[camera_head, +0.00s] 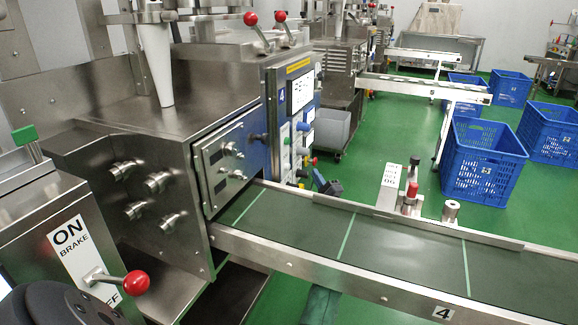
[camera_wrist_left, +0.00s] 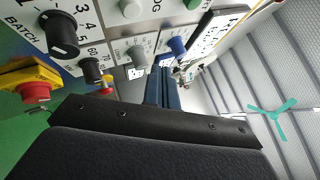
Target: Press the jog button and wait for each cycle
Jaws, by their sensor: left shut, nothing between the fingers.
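The control panel (camera_head: 291,105) is on the end of the steel machine, seen at a steep slant in the head view. My left gripper (camera_head: 317,175) is small and dark in the head view, just off the lower panel. In the wrist view its blue fingers (camera_wrist_left: 160,73) are together and empty, their tips near the grey button and a blue knob (camera_wrist_left: 176,47). Whether they touch the panel I cannot tell. My right gripper is not in view.
A batch knob (camera_wrist_left: 61,35), a smaller black knob (camera_wrist_left: 91,71) and a red emergency stop (camera_wrist_left: 33,92) on yellow are close by. A blue crate (camera_head: 484,165) stands on the floor.

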